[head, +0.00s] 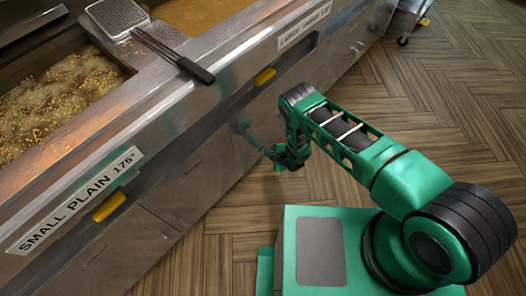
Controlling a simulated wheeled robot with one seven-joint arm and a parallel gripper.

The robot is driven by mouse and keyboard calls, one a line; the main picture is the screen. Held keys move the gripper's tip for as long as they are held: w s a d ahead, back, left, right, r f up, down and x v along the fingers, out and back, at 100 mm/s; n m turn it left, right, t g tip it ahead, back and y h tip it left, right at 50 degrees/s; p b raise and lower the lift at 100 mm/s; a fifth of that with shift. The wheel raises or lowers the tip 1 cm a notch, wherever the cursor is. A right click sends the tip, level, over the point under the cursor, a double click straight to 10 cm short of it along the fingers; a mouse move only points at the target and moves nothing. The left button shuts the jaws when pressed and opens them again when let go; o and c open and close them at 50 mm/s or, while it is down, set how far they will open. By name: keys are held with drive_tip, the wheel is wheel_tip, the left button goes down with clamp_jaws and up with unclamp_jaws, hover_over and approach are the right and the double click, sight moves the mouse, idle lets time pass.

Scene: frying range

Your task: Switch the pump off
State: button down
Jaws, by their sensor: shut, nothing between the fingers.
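My gripper (284,158) hangs beside the front of the steel fryer range (165,160), below its front ledge. It is shut and small in the view, and I see nothing held in it. Whether it touches the panel I cannot tell. A yellow handle (265,76) sits on the front under the "large" label, up and left of my gripper. Another yellow handle (109,207) sits under the "SMALL PLAIN 175" label (75,200), far to the left. I cannot tell which control, if any, in view is the pump's.
A small vat of bubbling oil (60,100) is at left, a larger vat (205,14) behind it. A wire-mesh skimmer (113,18) lies across the top, its black handle at the front edge. A wheeled steel unit (405,18) stands far right. Wood floor (440,100) is clear.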

drive_tip(key=shift+s+d, duration=0.95)
drive_tip(key=shift+d, duration=0.25)
drive_tip(key=shift+s+d, duration=0.9)
drive_tip(key=shift+d, duration=0.25)
